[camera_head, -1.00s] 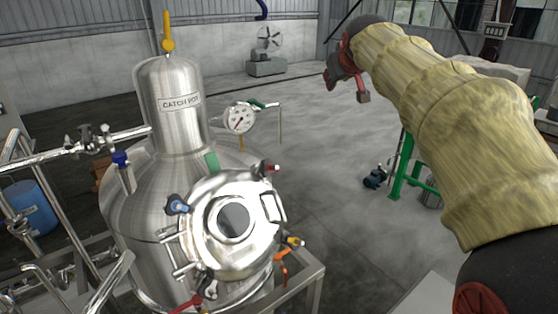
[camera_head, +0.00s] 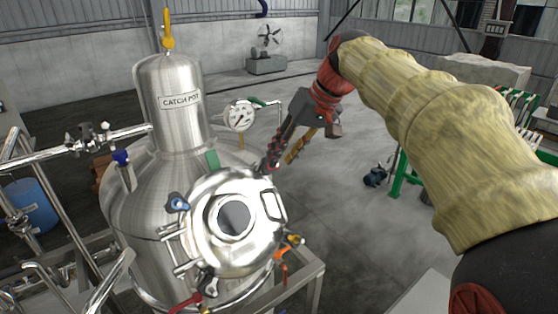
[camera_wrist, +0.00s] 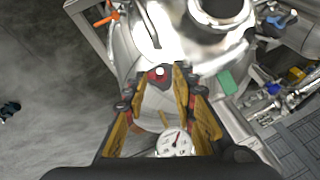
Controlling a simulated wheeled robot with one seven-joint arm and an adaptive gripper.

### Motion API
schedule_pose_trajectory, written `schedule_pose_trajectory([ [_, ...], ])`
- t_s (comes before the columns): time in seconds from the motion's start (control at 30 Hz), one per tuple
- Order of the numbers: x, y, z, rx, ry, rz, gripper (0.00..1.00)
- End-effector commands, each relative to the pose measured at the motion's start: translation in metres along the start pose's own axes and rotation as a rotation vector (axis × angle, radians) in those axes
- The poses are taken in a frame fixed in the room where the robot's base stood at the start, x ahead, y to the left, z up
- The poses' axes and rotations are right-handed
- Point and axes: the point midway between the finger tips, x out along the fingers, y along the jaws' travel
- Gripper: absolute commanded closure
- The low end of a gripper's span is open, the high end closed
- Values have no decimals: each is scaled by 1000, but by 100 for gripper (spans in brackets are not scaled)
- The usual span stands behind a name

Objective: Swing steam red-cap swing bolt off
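The catch pot's round steel hatch cover (camera_head: 205,228) faces up toward me, with its window in the middle. The red-cap swing bolt (camera_wrist: 158,75) is at the cover's rim in the wrist view. In the head view its place at the upper right of the rim is behind my gripper (camera_head: 284,158). My gripper (camera_wrist: 158,70) is open, with its yellow-padded fingers on either side of the red cap. Whether either finger touches it I cannot tell. A blue-cap bolt (camera_head: 178,204) sits at the cover's left, and a yellow-cap one (camera_head: 294,240) at the lower right.
A pressure gauge (camera_head: 240,116) stands close behind my gripper and shows between the fingers' bases in the wrist view (camera_wrist: 173,144). A green tab (camera_head: 212,159) is near the rim. An orange handle (camera_head: 281,270) and frame rail (camera_head: 312,290) lie below right.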

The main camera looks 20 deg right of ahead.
Motion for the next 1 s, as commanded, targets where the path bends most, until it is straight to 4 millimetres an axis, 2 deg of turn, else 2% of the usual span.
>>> schedule_pose_trajectory([
  [0.2,23,0,0,-1,1,0,74],
  [0.57,28,0,0,0,2,1,74],
  [1.0,27,0,0,-1,2,1,99],
])
